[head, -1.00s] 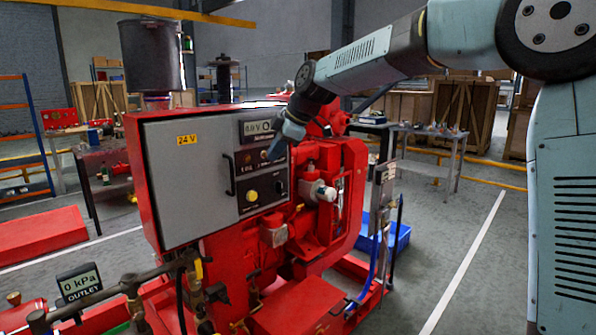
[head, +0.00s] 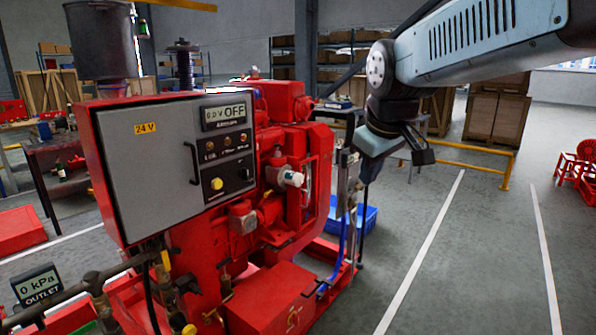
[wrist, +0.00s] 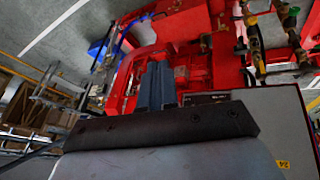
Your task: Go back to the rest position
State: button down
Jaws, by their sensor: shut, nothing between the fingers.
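My gripper (head: 371,172) hangs in the air to the right of the red diesel pumpset (head: 275,200), with its fingers pointing down. In the wrist view its two fingers (wrist: 157,84) lie together with nothing between them. The grey control panel (head: 150,170) on the pumpset faces me, and my gripper is clear of it. The panel's display (head: 226,115) reads 0.0 V and OFF.
A blue crate (head: 366,218) stands on the floor behind the pumpset, near my gripper in the picture. A yellow rail (head: 475,165) and wooden crates (head: 496,118) stand farther back. An outlet gauge (head: 37,286) reads 0 kPa.

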jog(key=s+d+f+m, duration=0.5)
jog(key=s+d+m, duration=0.2)
jog(key=s+d, duration=0.3)
jog(key=shift+s+f+h, duration=0.2)
jog(key=shift+s+h, duration=0.1)
jog(key=shift+s, duration=0.95)
jog(key=shift+a, duration=0.1)
